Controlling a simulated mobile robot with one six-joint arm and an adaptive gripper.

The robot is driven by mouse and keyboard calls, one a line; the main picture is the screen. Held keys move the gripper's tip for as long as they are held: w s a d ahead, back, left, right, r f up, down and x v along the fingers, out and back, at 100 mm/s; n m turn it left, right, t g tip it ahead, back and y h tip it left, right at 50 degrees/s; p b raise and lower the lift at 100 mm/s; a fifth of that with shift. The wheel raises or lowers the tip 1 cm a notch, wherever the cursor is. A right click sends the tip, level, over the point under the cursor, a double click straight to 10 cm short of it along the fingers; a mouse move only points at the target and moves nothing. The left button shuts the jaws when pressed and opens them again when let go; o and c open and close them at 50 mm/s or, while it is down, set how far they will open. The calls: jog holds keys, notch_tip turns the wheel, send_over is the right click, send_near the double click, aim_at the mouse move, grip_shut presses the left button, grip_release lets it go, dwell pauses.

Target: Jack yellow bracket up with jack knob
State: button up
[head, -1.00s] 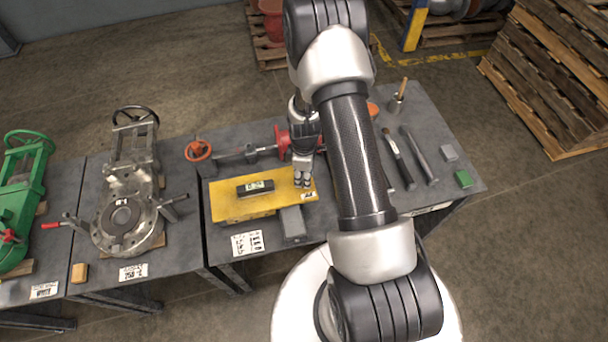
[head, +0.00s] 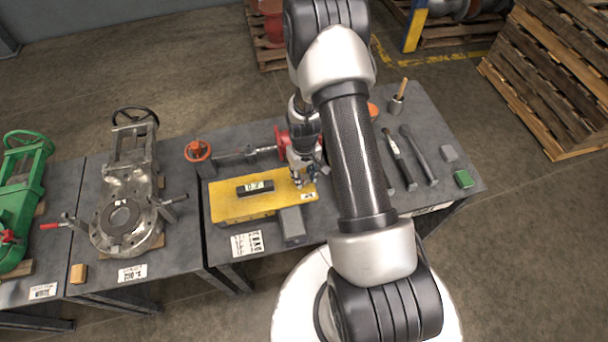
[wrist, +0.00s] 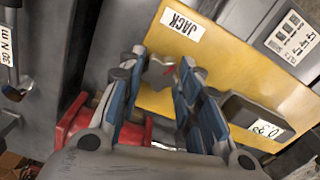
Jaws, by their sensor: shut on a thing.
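The yellow bracket (head: 225,208) lies on the dark workbench in the head view, and its plate fills much of the wrist view (wrist: 240,60). A small level with a digital display (head: 255,187) rests on top of it; it also shows in the wrist view (wrist: 255,115). A label reading JACK (wrist: 182,25) is on the plate near the lobed grey jack knob (wrist: 158,72). My gripper (wrist: 163,80) is over that corner, its two blue-padded fingers closed on either side of the knob. In the head view my gripper (head: 303,178) partly hides the knob.
A grey valve (head: 122,215) is on the left bench.

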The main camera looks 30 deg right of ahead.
aim_at(304, 178)
jog(key=m, duration=0.5)
jog(key=shift+s+f+m, duration=0.1)
jog(key=shift+f+m, duration=0.05)
jog(key=shift+m, duration=0.15)
jog(key=m, duration=0.5)
jog(key=shift+b, duration=0.3)
jog(key=shift+s+m, duration=0.1)
jog(key=shift+m, duration=0.3)
jog(key=o, duration=1)
jog(key=shift+o, duration=0.2)
jog(key=shift+w, duration=0.2)
notch_tip(304, 178, up, 12)
